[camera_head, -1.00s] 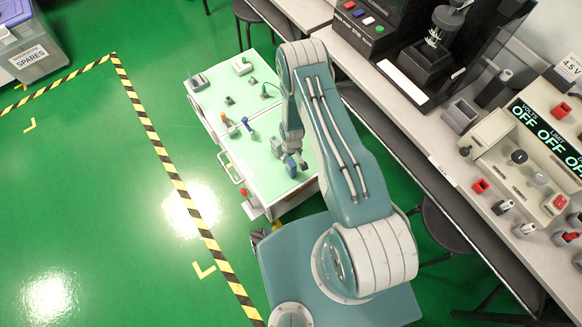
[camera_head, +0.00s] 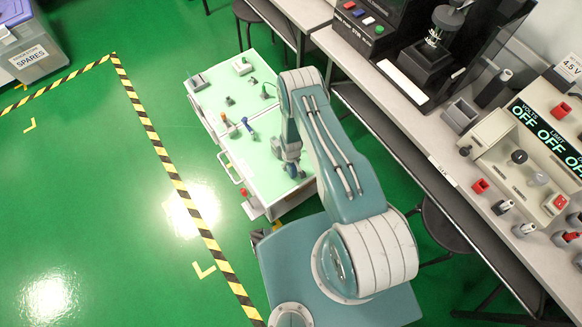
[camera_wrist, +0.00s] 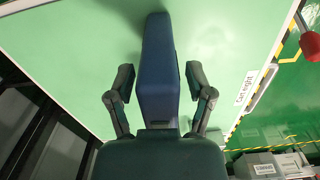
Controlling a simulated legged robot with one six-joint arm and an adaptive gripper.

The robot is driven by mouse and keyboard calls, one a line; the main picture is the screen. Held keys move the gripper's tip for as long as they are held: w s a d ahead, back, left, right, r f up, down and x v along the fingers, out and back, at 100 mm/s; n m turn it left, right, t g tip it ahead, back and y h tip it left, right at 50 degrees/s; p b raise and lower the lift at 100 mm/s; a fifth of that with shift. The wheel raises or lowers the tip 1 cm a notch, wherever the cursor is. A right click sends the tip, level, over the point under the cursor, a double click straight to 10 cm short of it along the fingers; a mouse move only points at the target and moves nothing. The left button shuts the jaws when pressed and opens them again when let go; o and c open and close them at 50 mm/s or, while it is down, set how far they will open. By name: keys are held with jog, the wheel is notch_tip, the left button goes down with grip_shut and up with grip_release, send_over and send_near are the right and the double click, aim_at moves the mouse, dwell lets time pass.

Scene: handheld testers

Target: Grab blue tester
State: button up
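The blue tester (camera_wrist: 158,75) stands large in the middle of the wrist view, over the pale green top. My gripper (camera_wrist: 158,82) has one dark finger on each side of it. A narrow strip of green shows between the tester and each finger, so the fingers are around it but not seen pressing on it. In the head view my gripper (camera_head: 293,168) is low over the near right part of the green-topped cart, and it mostly hides the tester there.
The green-topped cart (camera_head: 222,83) also bears a small blue-handled thing (camera_head: 247,126), an orange one (camera_head: 224,118) and grey pieces farther back. A workbench (camera_head: 400,115) with instruments stands to the right. Open green floor lies left of the cart.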

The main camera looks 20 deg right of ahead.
grip_shut()
